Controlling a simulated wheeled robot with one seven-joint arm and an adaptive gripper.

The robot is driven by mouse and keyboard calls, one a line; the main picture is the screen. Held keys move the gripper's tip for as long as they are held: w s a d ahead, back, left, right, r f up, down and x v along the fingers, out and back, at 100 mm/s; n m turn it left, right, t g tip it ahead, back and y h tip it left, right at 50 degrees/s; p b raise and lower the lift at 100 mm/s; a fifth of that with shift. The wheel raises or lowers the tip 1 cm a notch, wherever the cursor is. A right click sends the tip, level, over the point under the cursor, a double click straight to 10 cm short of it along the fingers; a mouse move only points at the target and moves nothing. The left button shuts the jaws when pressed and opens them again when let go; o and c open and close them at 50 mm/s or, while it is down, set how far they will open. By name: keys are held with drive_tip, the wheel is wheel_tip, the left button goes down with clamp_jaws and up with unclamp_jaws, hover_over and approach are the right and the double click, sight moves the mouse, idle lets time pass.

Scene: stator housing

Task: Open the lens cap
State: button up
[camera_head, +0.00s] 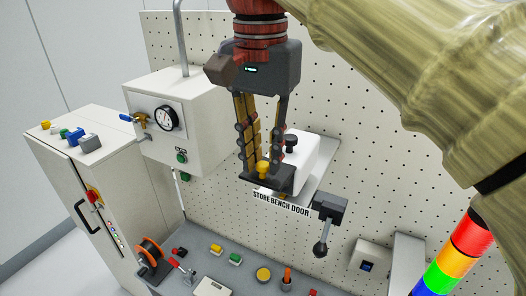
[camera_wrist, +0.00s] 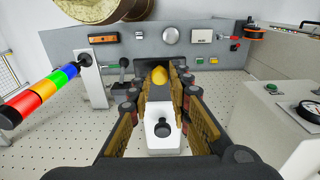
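I cannot single out a lens cap for certain. A yellow rounded knob (camera_head: 263,168) sits on a dark block (camera_head: 284,180) at the front of a white box; the knob also shows in the wrist view (camera_wrist: 160,76). The white box (camera_head: 300,158) carries a black knob (camera_head: 290,141), seen in the wrist view (camera_wrist: 162,128) between my fingers. My gripper (camera_head: 262,172) points down over the dark block. Its fingers stand apart, with the block and yellow knob between or just beyond the tips in the wrist view (camera_wrist: 165,88). Contact is unclear.
The box stands on a shelf labelled "STORE BENCH DOOR" (camera_head: 281,204). A black lever (camera_head: 322,236) hangs at its right. A gauge box (camera_head: 175,120) is on the left. The bench (camera_head: 230,272) below holds several buttons and a spool (camera_head: 149,252). A coloured stack light (camera_head: 455,255) stands at right.

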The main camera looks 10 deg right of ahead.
drive_tip(key=o, duration=0.3)
drive_tip(key=shift+o, duration=0.2)
